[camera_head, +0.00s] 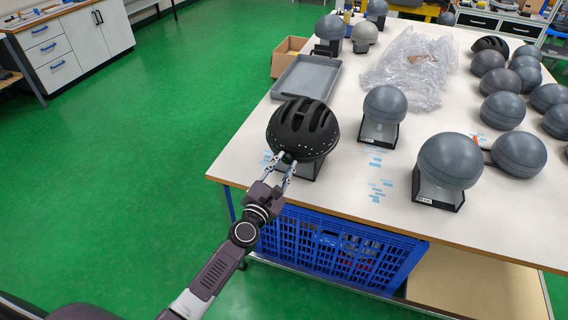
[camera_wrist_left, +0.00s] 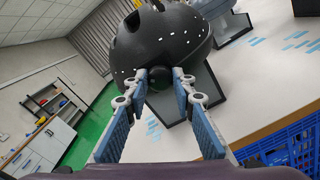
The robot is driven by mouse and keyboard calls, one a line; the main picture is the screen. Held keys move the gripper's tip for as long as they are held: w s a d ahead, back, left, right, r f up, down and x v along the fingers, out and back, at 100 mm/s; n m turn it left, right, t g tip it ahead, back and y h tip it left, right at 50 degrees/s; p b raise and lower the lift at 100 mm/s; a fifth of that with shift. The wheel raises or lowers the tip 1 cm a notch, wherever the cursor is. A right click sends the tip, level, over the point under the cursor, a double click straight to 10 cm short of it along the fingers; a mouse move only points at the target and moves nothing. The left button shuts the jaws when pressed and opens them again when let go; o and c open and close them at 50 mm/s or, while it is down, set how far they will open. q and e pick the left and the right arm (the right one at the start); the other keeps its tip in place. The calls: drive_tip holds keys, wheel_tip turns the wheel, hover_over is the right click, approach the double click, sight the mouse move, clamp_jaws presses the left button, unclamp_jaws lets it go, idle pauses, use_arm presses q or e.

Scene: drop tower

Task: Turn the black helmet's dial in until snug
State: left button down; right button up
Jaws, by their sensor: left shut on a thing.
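The black helmet (camera_head: 304,124) sits on a dark stand near the table's left front corner in the head view. It also fills the upper middle of the left wrist view (camera_wrist_left: 165,40). My left gripper (camera_head: 282,163) reaches it from the front, below its rim. In the left wrist view the two fingertips (camera_wrist_left: 160,80) are at the small round dark dial (camera_wrist_left: 156,84) at the helmet's lower edge, one on each side, shut on it. The fingers partly hide the dial. My right gripper is not in view.
Grey headforms on stands (camera_head: 384,108) (camera_head: 448,164) stand to the right on the white table (camera_head: 330,195). A grey tray (camera_head: 305,80) and clear plastic wrap (camera_head: 410,70) lie behind. A blue crate (camera_head: 335,250) is under the table edge. Green floor at left is clear.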

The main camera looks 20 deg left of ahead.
use_arm(q)
drive_tip(key=m, duration=0.4)
drive_tip(key=shift+m, duration=0.3)
drive_tip(key=m, duration=0.4)
drive_tip(key=shift+f+p, duration=0.1)
drive_tip(key=shift+p, duration=0.25)
drive_tip(key=shift+m, duration=0.4)
drive_tip(key=c, duration=1.6)
unclamp_jaws()
drive_tip(key=s, duration=1.2)
drive_tip(key=shift+a, duration=0.35)
